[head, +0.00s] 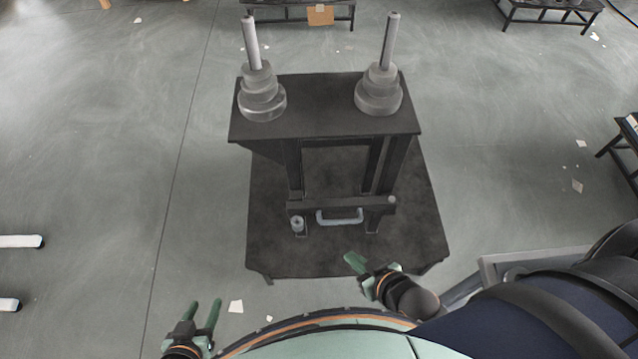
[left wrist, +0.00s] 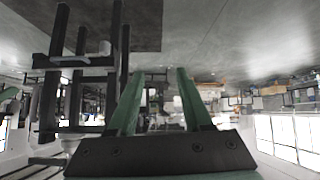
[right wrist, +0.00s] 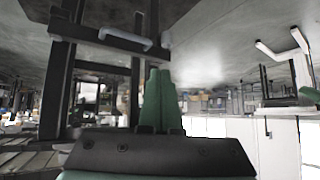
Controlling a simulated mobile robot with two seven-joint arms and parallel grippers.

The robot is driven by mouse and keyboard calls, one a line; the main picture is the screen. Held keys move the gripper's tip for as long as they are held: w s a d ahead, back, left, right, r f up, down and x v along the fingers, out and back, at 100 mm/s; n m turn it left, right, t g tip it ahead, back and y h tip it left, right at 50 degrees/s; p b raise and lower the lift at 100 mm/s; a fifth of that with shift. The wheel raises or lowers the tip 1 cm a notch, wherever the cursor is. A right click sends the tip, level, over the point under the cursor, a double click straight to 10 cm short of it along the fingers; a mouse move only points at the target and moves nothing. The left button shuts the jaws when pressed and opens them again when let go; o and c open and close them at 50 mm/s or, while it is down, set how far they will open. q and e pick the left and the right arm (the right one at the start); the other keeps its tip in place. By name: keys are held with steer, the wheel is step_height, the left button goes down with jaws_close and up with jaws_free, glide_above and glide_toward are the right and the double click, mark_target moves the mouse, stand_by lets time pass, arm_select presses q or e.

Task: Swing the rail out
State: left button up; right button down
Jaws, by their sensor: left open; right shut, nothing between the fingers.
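The rail (head: 370,206) is a dark bar across the front of a black stand, between two uprights. A pale grey handle (head: 340,221) sits on its front. A round grey knob or pin (head: 297,222) is at the left end. The rail also shows in the left wrist view (left wrist: 72,62) and the right wrist view (right wrist: 90,37). My left gripper (head: 205,304) is open and empty, low and left of the stand, apart from it. My right gripper (head: 352,260) is shut and empty, in front of the rail, below the handle in the head view and not touching it.
The stand's black top (head: 320,122) carries two stepped grey columns with rods (head: 262,95) (head: 379,92). Low tables (head: 300,8) stand far behind. The grey floor (head: 130,150) left of the stand is mostly clear.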

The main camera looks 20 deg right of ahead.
arm_select(q)
steer(key=shift+w+d, duration=0.1)
arm_select(e)
steer(key=shift+w+d, duration=0.15)
arm_select(q)
steer(key=shift+o, duration=0.2)
